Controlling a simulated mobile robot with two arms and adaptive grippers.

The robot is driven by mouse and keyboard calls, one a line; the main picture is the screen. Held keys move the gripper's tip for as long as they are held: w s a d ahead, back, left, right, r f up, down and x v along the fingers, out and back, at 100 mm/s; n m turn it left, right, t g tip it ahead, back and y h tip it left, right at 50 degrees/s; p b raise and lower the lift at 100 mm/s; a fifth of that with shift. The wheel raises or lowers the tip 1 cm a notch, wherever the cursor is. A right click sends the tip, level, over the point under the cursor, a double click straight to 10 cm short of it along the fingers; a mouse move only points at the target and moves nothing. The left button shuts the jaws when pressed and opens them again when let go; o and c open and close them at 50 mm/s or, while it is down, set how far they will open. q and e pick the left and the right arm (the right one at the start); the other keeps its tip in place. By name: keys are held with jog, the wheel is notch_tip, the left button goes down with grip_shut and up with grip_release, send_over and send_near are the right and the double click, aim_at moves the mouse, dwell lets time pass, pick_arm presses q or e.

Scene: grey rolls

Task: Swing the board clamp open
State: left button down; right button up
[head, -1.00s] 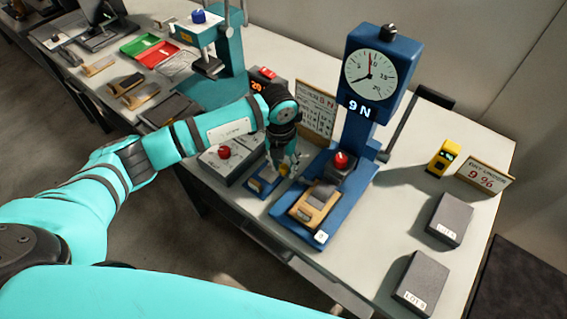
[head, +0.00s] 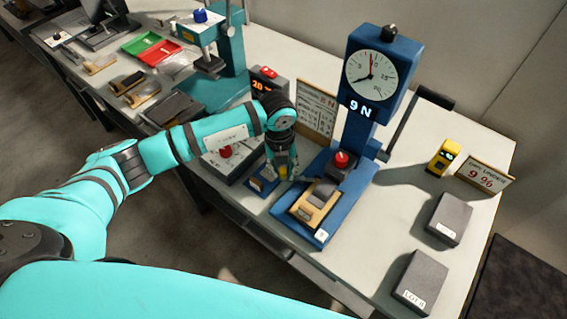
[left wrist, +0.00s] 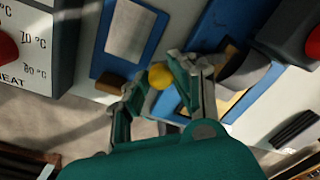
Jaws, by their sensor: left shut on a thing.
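The peel press (head: 352,140) is blue, with a round dial and a display reading 9 N. On its base lies a tan board (head: 305,212) with a grey curved piece (head: 323,190) on it; the board is partly hidden in the left wrist view (left wrist: 232,108). My left gripper (head: 287,174) is low at the left edge of this base. In the left wrist view, its fingers (left wrist: 158,84) are on either side of a yellow round knob (left wrist: 160,75), and they are shut on it. The knob seems to belong to the clamp, but its lever is mostly hidden. My right gripper is not in view.
A small blue plate with a grey panel (left wrist: 130,30) lies close left of the gripper. A grey box with a red button (head: 225,152) stands further left. A red knob (head: 342,160) rises over the base. Two dark boxes (head: 449,218) stand on the right.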

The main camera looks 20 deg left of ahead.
aim_at(285, 178)
pick_arm(q)
jog(key=n, duration=0.1)
jog(key=s+n, duration=0.1)
jog(key=n, duration=0.1)
jog(key=shift+s+d+r+n+p, duration=0.1)
jog(key=shift+s+d+n+p, duration=0.2)
jog(key=shift+d+n+p, duration=0.1)
jog(key=n, duration=0.1)
jog(key=s+n, duration=0.1)
jog(key=shift+d+n, duration=0.3)
jog(key=shift+d, duration=0.1)
jog(key=shift+s+d+n+p, duration=0.25)
jog(key=shift+d+n+p, duration=0.15)
jog(key=shift+n, duration=0.85)
jog(key=shift+s+d+n+p, duration=0.3)
jog(key=shift+d+n, duration=0.2)
jog(key=shift+n, duration=0.75)
jog(key=c, duration=1.1)
grip_release()
jog(key=shift+y, duration=0.3)
notch_tip(285, 178, up, 12)
jog(key=shift+s, duration=0.35)
